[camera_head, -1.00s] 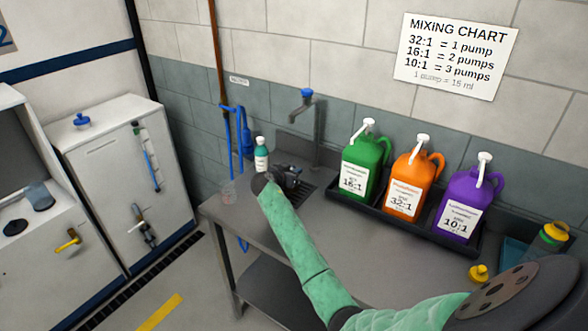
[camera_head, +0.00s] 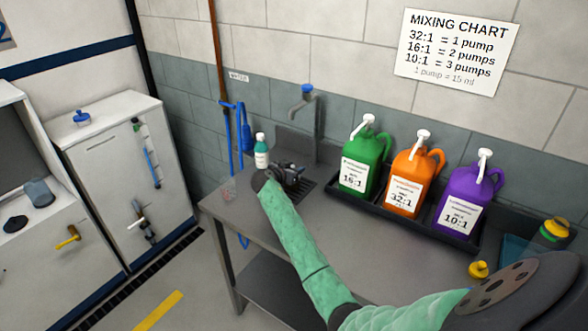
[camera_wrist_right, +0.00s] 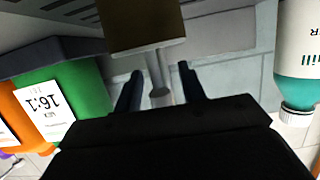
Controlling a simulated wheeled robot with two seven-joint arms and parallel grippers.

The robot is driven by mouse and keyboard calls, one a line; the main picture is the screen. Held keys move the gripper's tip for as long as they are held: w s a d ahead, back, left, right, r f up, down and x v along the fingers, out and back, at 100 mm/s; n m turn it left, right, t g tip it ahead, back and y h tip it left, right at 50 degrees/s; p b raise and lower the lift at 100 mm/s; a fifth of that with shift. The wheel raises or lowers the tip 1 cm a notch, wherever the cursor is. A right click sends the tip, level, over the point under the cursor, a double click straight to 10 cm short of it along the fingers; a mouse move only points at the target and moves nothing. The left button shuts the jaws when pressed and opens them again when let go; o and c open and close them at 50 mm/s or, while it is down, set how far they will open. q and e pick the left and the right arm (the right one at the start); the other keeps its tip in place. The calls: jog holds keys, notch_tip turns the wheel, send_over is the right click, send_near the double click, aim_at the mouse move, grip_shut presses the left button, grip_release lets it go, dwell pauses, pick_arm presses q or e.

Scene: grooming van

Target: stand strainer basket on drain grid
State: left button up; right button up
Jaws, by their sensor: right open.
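The drain grid (camera_head: 305,187) is a dark slotted patch in the steel counter below the tap, partly covered by my right gripper. My right gripper (camera_head: 297,174) is above the grid's left part; its fingers are dark and small here. In the right wrist view the fingers (camera_wrist_right: 162,88) stand apart with nothing held between them. A grey stem shows in the gap, seemingly the tap behind. I cannot make out a strainer basket clearly in either view; the gripper and arm hide part of the counter. My left gripper is out of view.
A white and teal bottle (camera_head: 261,152) stands just behind my right gripper. A clear cup (camera_head: 229,187) is at the counter's left end. The tap (camera_head: 305,100) rises behind the grid. Green (camera_head: 362,165), orange (camera_head: 410,182) and purple (camera_head: 466,200) jugs stand in a black tray to the right.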

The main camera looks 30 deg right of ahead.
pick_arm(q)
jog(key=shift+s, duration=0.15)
pick_arm(e)
jog(key=shift+r, duration=0.1)
jog(key=shift+r+p, duration=0.1)
jog(key=shift+p, duration=0.2)
jog(key=shift+s+a+b, duration=0.3)
jog(key=shift+a+b, duration=0.3)
jog(key=shift+a, duration=0.15)
jog(key=shift+b+v, duration=0.5)
jog(key=shift+v, duration=0.65)
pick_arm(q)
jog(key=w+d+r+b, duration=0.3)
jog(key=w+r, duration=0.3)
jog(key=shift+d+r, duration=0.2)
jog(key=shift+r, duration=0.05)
pick_arm(e)
jog(key=v, duration=0.8)
jog(key=shift+r, duration=0.25)
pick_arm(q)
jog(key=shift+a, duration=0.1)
